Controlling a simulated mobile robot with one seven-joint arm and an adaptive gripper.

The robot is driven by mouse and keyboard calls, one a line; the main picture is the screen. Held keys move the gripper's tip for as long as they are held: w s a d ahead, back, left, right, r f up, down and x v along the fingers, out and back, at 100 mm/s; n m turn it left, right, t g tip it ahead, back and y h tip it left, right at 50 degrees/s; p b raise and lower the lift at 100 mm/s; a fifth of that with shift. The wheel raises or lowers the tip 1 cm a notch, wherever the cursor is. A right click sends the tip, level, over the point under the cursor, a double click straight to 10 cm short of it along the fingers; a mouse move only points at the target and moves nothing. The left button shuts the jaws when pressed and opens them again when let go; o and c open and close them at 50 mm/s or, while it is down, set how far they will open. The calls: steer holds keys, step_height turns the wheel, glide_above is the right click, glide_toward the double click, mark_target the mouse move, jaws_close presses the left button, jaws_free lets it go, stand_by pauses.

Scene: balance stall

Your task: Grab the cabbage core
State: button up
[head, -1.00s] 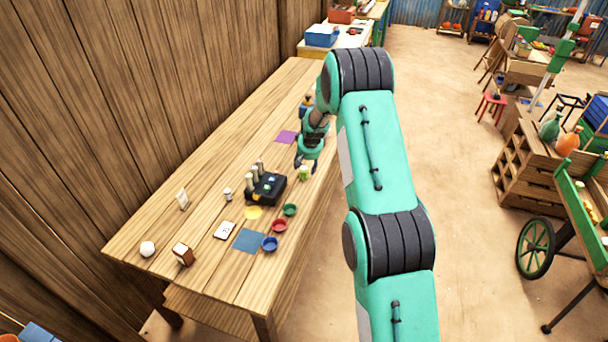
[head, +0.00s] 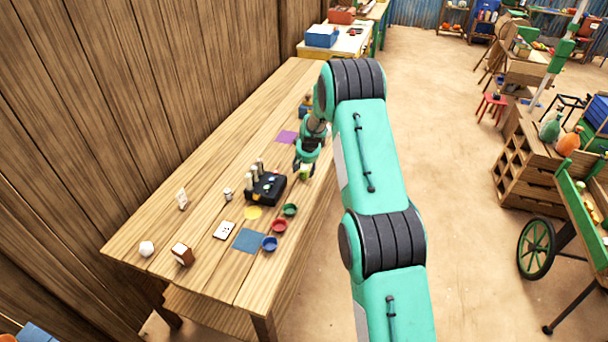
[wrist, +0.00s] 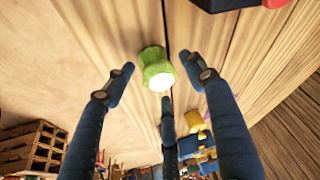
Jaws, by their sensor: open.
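The cabbage core (wrist: 153,62) is a small green piece with a pale, bright end. It stands on the wooden table in the wrist view, between the spread fingers of my gripper (wrist: 150,75). The fingers are apart and I see no clear contact with it. In the head view the cabbage core (head: 304,172) shows just below my gripper (head: 304,168), near the table's right edge, and is partly hidden by it.
A black block with pale pegs (head: 266,187) stands left of the cabbage core. Green (head: 290,209), red (head: 279,226) and blue (head: 270,244) bowls stand nearer the front. A purple square (head: 287,137) lies behind. The table's middle left is mostly clear.

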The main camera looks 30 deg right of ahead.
steer(key=shift+x, duration=0.9)
steer(key=c, duration=1.1)
